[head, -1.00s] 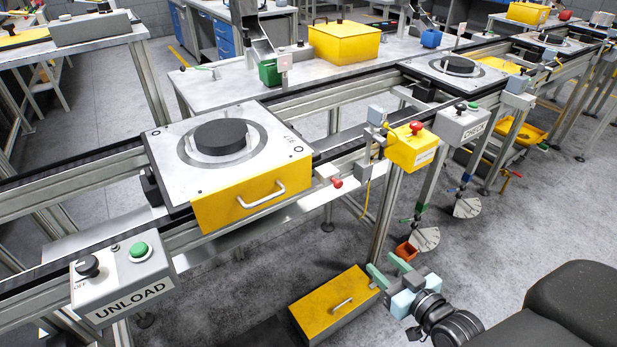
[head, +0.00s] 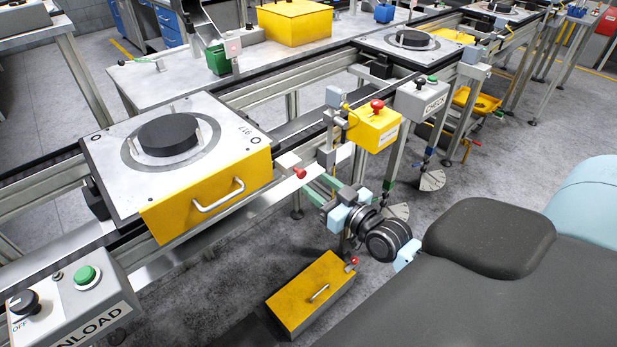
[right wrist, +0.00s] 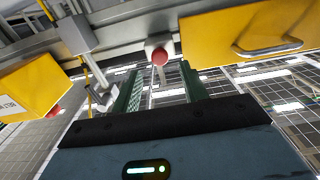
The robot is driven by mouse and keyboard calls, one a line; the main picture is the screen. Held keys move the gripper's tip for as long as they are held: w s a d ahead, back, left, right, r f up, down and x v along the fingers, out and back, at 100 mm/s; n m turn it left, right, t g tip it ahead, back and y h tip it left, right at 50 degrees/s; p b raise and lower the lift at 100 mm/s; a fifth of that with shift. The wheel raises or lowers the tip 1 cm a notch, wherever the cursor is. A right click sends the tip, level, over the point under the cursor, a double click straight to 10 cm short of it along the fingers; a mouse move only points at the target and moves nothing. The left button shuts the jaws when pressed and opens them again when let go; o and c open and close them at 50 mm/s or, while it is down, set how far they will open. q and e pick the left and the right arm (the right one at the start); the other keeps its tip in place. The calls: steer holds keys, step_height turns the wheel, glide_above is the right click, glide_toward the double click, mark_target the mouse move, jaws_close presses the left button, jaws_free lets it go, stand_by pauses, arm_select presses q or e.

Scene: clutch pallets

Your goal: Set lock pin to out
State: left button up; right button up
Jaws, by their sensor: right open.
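The lock pin is a red-ended knob (head: 299,173) on a pale block at the conveyor's front rail, just right of the yellow-fronted pallet (head: 215,195). It also shows in the right wrist view as a red ball (right wrist: 159,57) on a light mount. My right gripper (head: 322,186) is open, its green fingers pointing at the rail just right of the knob. In the right wrist view the knob appears between and beyond the open fingers (right wrist: 162,80), with nothing held. Whether the fingers touch it, I cannot tell. My left gripper is not in view.
A yellow box with a red button (head: 375,128) hangs on a post close right of my gripper. An UNLOAD box (head: 85,300) is at lower left. A CHECK box (head: 420,100) is farther right. A yellow-lidded box (head: 310,290) sits low below the arm.

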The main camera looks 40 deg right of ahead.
mark_target(303, 175)
steer(key=shift+w+a, duration=0.15)
steer(key=shift+w, duration=1.9)
jaws_close()
